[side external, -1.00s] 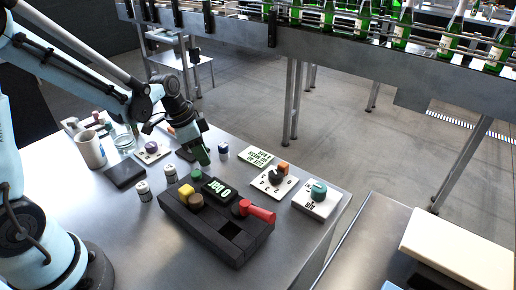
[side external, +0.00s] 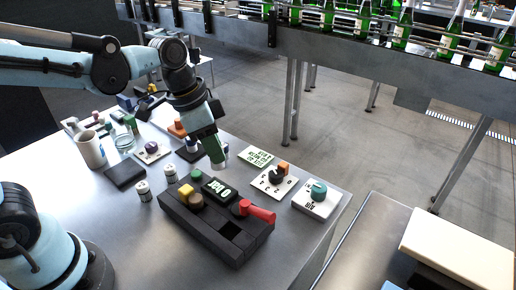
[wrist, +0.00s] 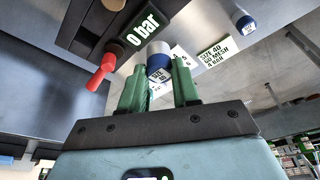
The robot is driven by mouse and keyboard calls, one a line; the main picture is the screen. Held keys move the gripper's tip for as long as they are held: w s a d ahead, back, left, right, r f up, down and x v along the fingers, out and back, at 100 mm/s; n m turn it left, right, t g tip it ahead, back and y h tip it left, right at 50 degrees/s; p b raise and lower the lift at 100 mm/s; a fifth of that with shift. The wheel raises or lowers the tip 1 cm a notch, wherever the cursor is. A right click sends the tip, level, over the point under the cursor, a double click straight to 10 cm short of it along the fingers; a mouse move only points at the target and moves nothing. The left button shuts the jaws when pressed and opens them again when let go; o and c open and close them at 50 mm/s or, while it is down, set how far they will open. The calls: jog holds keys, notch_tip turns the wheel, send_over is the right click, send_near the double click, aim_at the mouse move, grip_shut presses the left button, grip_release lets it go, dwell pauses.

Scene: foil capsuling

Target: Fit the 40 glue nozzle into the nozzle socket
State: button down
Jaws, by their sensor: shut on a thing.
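My gripper (side external: 219,160) is shut, its green fingers on either side of a blue-and-white nozzle (wrist: 158,64). The nozzle's pale lower end shows below the fingertips in the side external view (side external: 222,166). My gripper is above the table, just behind the black fixture (side external: 215,243). The fixture has a dark square opening (side external: 231,229) in its top; I cannot tell whether this is the nozzle socket. A second blue-and-white piece (wrist: 245,22) stands on the table, apart from my gripper.
A sign reading size 40 (wrist: 215,50) lies behind. The table's front is clear.

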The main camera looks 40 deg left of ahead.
jog(key=s+d+r+m, duration=0.3)
jog(key=s+d+m, duration=0.1)
jog(key=s+d, duration=1.2)
send_over(228, 236)
notch_tip(228, 236, down, 7)
jog(key=shift+f+g+h, duration=0.4)
jog(key=shift+f, duration=1.45)
jog(key=shift+f, duration=0.1)
jog(key=c, duration=1.1)
grip_release()
